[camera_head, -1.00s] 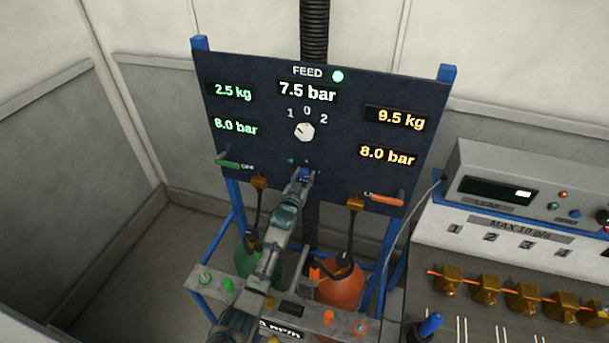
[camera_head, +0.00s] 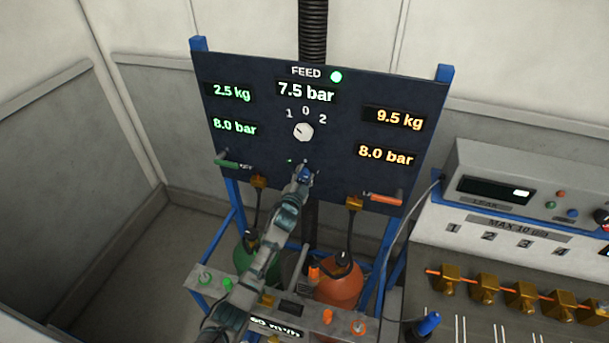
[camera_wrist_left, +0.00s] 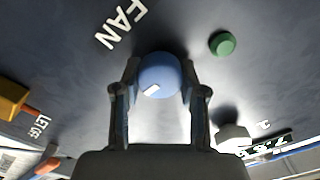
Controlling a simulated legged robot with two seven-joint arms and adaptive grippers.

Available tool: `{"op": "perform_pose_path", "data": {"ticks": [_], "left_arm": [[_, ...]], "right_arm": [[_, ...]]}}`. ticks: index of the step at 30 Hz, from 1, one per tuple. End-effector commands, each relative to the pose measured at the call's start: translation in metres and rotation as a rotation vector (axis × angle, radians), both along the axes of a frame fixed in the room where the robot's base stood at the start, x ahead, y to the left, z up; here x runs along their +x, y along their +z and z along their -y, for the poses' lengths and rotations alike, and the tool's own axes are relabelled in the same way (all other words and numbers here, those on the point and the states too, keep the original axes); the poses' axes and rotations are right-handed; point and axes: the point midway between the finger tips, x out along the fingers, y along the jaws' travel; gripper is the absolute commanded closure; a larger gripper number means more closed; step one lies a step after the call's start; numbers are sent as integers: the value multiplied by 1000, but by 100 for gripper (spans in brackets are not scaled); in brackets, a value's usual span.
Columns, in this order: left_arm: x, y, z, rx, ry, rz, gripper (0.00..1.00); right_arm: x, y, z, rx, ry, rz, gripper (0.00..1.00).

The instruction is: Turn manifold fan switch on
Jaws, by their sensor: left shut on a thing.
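The manifold fan switch is a blue round knob with a white mark, on the dark panel beside the word FAN. In the left wrist view the knob (camera_wrist_left: 158,73) sits between my two fingers, which touch its sides. In the head view my left gripper (camera_head: 304,174) is at the lower middle of the panel (camera_head: 262,105), shut on the knob and hiding most of it. In the left wrist view a green round lamp or button (camera_wrist_left: 222,43) is up and right of the knob. My right gripper is not in view.
A white selector dial (camera_head: 303,132) is above my gripper. Green (camera_head: 232,164) and orange (camera_head: 385,198) handles flank it. Green (camera_head: 246,256) and orange (camera_head: 341,284) bottles stand below, behind a grey box (camera_head: 345,322). A bench with brass valves (camera_head: 485,288) is at right.

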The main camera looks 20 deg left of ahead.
Motion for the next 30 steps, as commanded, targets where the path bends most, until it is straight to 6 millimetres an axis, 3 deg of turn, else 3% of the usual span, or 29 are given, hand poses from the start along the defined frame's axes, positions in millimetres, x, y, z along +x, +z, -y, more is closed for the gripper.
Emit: {"op": "perform_pose_path", "data": {"ticks": [16, 17, 19, 20, 30], "left_arm": [[-1, -6, -1, 27, 4, -11, 93], [-1, -7, -1, 27, 3, -12, 53], [-1, -7, -1, 26, 3, -12, 36], [-1, -6, -1, 26, 3, -10, 33], [-2, -4, -1, 24, 1, -6, 33]], "right_arm": [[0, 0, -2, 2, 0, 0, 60], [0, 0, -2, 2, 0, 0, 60], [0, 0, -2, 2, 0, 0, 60], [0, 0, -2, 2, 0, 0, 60], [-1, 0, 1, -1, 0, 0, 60]]}}
